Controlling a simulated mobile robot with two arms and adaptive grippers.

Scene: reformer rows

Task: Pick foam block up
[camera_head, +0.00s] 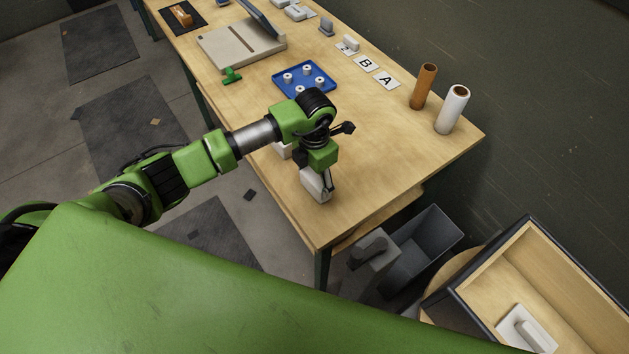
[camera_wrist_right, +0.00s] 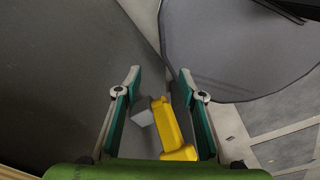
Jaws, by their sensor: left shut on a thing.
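My left gripper (camera_head: 322,185) points down near the front corner of the wooden table (camera_head: 360,205). It is shut on a whitish block (camera_head: 312,186), which looks like the foam block. The gripper covers part of it, and I cannot tell whether its underside touches the table. Another pale item (camera_head: 283,151) is partly hidden behind my left arm. My right gripper (camera_wrist_right: 161,75) shows in the right wrist view with its teal fingers wide apart.
A blue tray (camera_head: 304,93) with white spools, letter cards (camera_head: 386,81), a brown roll (camera_head: 423,87) and a white roll (camera_head: 452,110) are farther back. A grey bin (camera_head: 437,240) stands below the table edge. A yellow item (camera_wrist_right: 166,125) shows between my right fingers.

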